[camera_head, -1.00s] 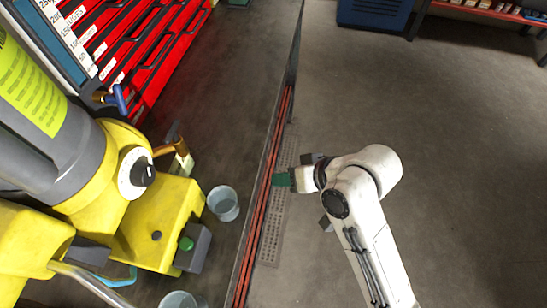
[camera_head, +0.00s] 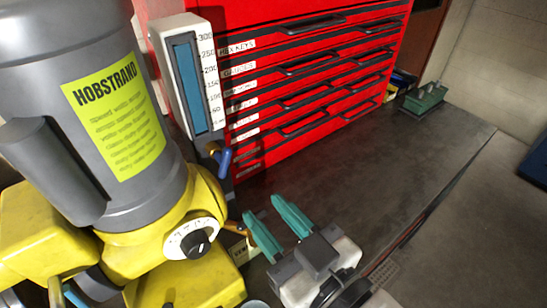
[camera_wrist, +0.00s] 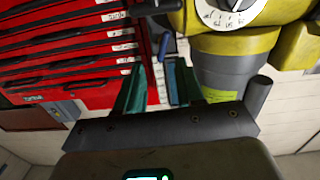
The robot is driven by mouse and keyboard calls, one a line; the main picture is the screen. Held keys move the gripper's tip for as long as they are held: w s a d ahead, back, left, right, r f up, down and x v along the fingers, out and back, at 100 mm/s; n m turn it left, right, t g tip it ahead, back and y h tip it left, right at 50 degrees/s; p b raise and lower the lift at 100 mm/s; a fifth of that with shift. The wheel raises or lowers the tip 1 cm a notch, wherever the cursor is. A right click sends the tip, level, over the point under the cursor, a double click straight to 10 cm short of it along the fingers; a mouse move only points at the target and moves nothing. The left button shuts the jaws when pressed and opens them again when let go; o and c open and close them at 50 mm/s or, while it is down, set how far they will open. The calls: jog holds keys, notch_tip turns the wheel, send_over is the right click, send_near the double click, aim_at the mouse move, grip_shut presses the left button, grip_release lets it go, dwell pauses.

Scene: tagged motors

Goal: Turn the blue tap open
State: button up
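The blue tap (camera_head: 225,160) is a small blue lever on a brass body, low on the white-framed gauge beside the grey cylinder. Its lever points downward in the head view. My gripper (camera_head: 262,207) has two teal fingers, spread apart with nothing between them. It is in front of the tap, lower and to the right in the head view, with its fingers pointing toward the gauge. In the upside-down wrist view, the blue lever (camera_wrist: 164,46) shows just beyond the gap between my fingertips (camera_wrist: 159,64), apart from them.
The yellow machine with its dial (camera_head: 193,240) and grey cylinder (camera_head: 110,120) stands left of the tap. A red drawer cabinet (camera_head: 300,75) stands behind on the right. A brass fitting (camera_head: 240,235) is close by my left finger.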

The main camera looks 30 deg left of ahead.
aim_at(227, 166)
jog(key=b+x, duration=0.2)
jog(key=x, duration=0.1)
jog(key=b+x, duration=0.2)
jog(key=x, duration=0.2)
jog(key=r+b+x, duration=0.1)
jog(key=b+x, duration=0.1)
jog(key=x, duration=0.2)
jog(key=shift+s+a+b, duration=0.1)
jog(key=shift+s+b, duration=0.15)
jog(key=shift+b, duration=0.05)
grip_shut()
dwell(0.4)
